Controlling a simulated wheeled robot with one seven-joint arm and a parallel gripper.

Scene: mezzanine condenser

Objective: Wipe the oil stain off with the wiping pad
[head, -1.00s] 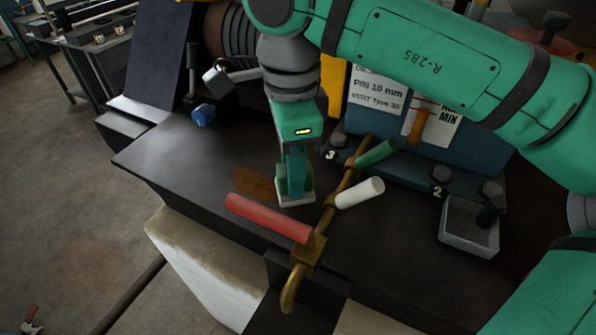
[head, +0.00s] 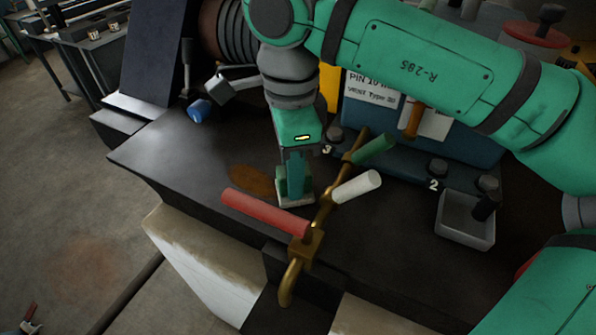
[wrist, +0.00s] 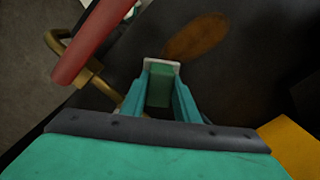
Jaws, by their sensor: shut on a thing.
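The oil stain (head: 250,181) is a brown, elongated patch on the dark bench top. It also shows in the wrist view (wrist: 197,37), just beyond the pad. My gripper (head: 294,182) points down and is shut on the wiping pad (head: 295,202), which has a green grip block and a pale base. In the wrist view the green block (wrist: 160,89) sits between my two fingers. The pad is at the right end of the stain in the head view. I cannot tell whether its base touches the bench top.
A brass pipe with a red handle (head: 265,213), a white handle (head: 357,186) and a green handle (head: 374,148) stands close to the right and front of my gripper. A grey tray (head: 465,233) is at the right.

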